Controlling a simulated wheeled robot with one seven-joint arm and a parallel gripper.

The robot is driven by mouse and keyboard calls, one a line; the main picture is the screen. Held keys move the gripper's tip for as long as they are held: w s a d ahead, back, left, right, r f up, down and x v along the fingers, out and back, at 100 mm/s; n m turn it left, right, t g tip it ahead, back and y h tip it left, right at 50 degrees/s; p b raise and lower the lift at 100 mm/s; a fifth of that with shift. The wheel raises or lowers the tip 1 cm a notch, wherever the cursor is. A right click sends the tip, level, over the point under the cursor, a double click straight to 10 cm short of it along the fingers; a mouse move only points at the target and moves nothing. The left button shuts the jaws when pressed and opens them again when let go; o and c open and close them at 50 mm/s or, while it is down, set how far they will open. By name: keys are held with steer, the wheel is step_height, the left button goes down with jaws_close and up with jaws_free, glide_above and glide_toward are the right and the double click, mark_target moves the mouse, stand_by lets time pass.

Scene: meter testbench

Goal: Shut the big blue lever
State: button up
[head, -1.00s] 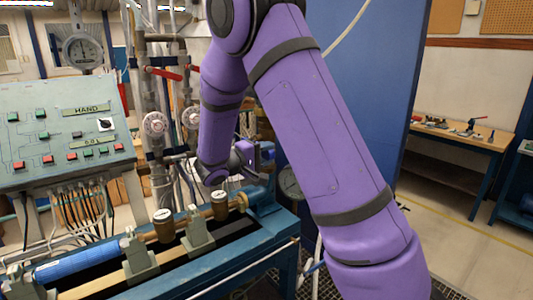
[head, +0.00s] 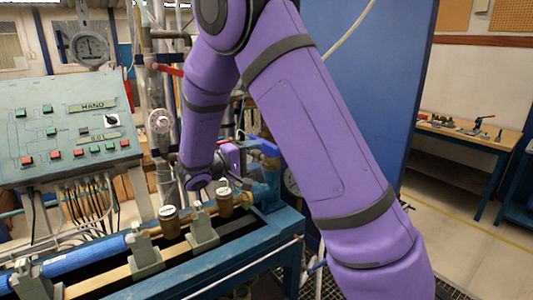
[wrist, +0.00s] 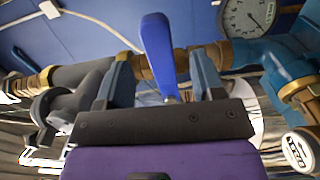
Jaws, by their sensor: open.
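The big blue lever (wrist: 158,52) stands in the middle of the wrist view, its bright blue handle pointing up from a brass and grey pipe fitting. My gripper (wrist: 162,78) is open, with one dark blue-grey finger on each side of the lever. Gaps show between the handle and both fingers, so I see no grip on it. In the head view a bright blue piece (head: 269,148), which looks like the lever, shows just right of my gripper's purple wrist above the bench end. My arm hides much of that area.
A round gauge (wrist: 247,15) and blue pipe body (wrist: 290,60) are close on the right in the wrist view. The bench (head: 262,240) carries brass-bodied meters (head: 169,222) left of my gripper. A control panel (head: 65,125) stands left; a blue partition (head: 370,100) stands behind.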

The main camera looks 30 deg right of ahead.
steer(key=a, duration=0.4)
steer(key=shift+a, duration=0.35)
steer(key=s+d+r+g+y, duration=0.1)
steer(key=s+r+y, duration=0.15)
steer(key=s, duration=0.25)
steer(key=s+d+r+m+g+y, duration=0.1)
steer(key=s+d+y, duration=0.15)
steer(key=s, duration=0.25)
steer(key=s+d+r+g+y, duration=0.1)
steer(key=s+r+y, duration=0.1)
steer(key=s+y, duration=0.25)
steer(key=s+a+r+t+y, duration=0.2)
steer(key=s+a+t+y, duration=0.1)
steer(key=s, duration=0.4)
steer(key=s+a+r+t+y, duration=0.3)
steer(key=s+a+t+y, duration=0.1)
steer(key=s, duration=0.4)
steer(key=shift+r+n+t+y, duration=0.25)
steer(key=shift+n+t+y, duration=0.15)
steer(key=shift+y, duration=0.35)
steer(key=shift+d, duration=0.1)
